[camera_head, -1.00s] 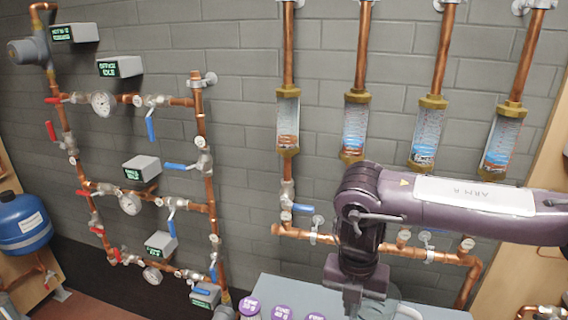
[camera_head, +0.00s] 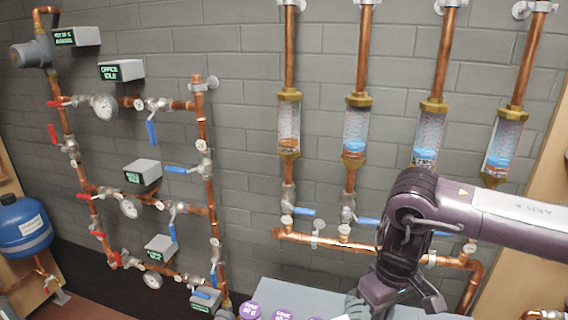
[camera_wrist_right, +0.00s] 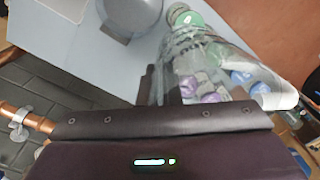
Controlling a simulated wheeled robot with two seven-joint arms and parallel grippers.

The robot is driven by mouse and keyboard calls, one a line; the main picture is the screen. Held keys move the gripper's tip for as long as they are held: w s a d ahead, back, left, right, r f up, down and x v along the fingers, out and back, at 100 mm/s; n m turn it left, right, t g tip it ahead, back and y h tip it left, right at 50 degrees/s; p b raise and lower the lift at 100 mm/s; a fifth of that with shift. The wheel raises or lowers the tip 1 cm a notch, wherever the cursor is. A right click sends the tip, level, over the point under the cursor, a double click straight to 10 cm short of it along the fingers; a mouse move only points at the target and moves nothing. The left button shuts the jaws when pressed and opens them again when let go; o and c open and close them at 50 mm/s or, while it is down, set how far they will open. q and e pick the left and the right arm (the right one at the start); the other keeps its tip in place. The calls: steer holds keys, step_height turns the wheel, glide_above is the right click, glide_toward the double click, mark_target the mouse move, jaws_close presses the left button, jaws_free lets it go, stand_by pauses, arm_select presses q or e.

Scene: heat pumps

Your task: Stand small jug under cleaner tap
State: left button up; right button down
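A clear, see-through jug (camera_wrist_right: 212,62) fills the upper right of the right wrist view, tilted in the picture. My right gripper (camera_wrist_right: 162,86) has its dark fingers close together at the jug's near side and appears shut on it, though the exact contact is hard to see. In the head view my right gripper (camera_head: 372,300) is low, over the pale table, and largely hidden by its wrist. I cannot identify the cleaner tap for sure. My left gripper is out of view.
The pale blue-grey table (camera_head: 290,291) holds purple-lidded tubs (camera_head: 250,309) at its front left. A grey rounded body (camera_wrist_right: 130,14) stands on the table in the wrist view. Copper pipes with blue-handled valves (camera_head: 369,221) and sight glasses (camera_head: 356,130) line the wall behind.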

steer(key=m, duration=0.5)
steer(key=shift+s+d, duration=0.2)
steer(key=shift+d, duration=0.2)
